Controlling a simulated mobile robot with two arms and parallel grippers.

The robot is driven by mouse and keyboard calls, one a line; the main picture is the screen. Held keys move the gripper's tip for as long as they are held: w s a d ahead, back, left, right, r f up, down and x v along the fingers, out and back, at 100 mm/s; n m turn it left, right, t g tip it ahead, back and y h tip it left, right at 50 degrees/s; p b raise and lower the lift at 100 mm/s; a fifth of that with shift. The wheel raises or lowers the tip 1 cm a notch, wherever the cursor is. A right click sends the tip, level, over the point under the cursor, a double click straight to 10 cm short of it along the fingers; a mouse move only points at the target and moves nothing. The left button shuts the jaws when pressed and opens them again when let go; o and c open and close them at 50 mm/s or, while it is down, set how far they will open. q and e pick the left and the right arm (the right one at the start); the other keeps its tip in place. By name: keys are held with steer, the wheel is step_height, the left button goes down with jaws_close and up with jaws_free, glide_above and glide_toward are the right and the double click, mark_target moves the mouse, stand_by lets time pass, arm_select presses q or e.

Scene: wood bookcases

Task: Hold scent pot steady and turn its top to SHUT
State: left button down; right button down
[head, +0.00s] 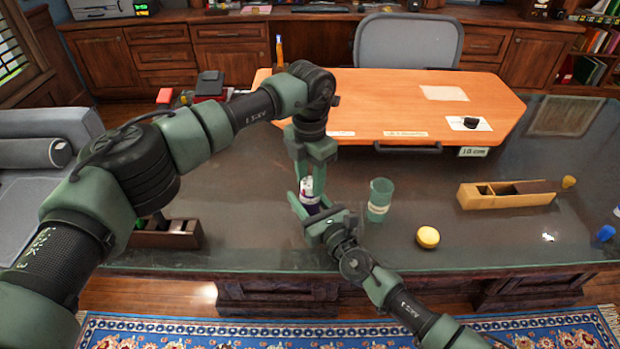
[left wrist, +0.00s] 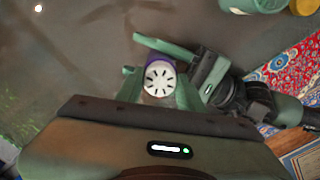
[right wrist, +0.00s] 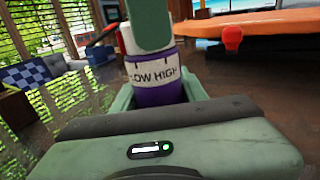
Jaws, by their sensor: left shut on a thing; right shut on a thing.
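The scent pot (head: 309,193) stands upright on the dark glass-topped desk. It has a purple body and a white upper part. In the right wrist view the pot (right wrist: 158,92) shows a white band marked LOW and HIGH; the word SHUT is not visible. In the left wrist view its white slotted top (left wrist: 160,77) faces the camera. My left gripper (head: 309,178) comes from above and is shut on the top. My right gripper (head: 308,209) comes from the front and is shut on the purple body. A left finger hides part of the top in the right wrist view.
A green cup (head: 380,198) stands close to the right of the pot. A yellow round lid (head: 428,237), a wooden box (head: 485,195) and a blue object (head: 604,234) lie further right. An orange raised board (head: 400,95) is behind. A dark box (head: 172,235) is at left.

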mark_target(310, 182)
arm_select(q)
steer(key=shift+m, duration=1.2)
steer(key=c, duration=0.9)
jaws_free()
steer(key=shift+r, duration=0.1)
step_height(310, 182, up, 12)
steer(key=shift+f, duration=0.1)
